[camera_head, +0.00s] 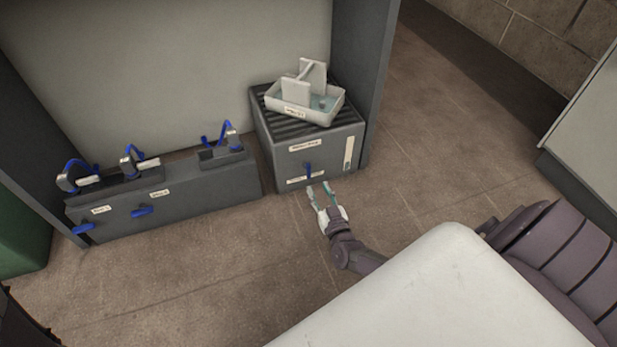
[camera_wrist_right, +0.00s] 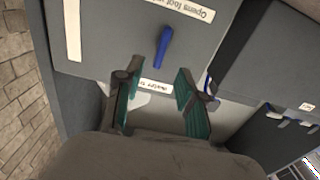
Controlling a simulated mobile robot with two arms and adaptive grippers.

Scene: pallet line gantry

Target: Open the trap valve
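A grey box (camera_head: 300,158) stands at the right end of the bay, with a blue lever (camera_head: 308,169) upright on its front face between two white labels. No label reads clearly as the trap valve, so I cannot confirm that this lever is it. The lever also shows large in the right wrist view (camera_wrist_right: 164,47), near an upside-down label beginning "Opens foot". My right gripper (camera_head: 320,190) is open and empty, low in front of that face. In the right wrist view its fingers (camera_wrist_right: 157,75) point toward the lever, apart from it. My left gripper is not in view.
A white tray (camera_head: 285,106) with pale plates sits on the box's ribbed top. Left of the box, a low grey unit (camera_head: 200,193) carries several blue handles and clamps. A side panel (camera_head: 362,80) stands behind the box. The brown floor in front is clear.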

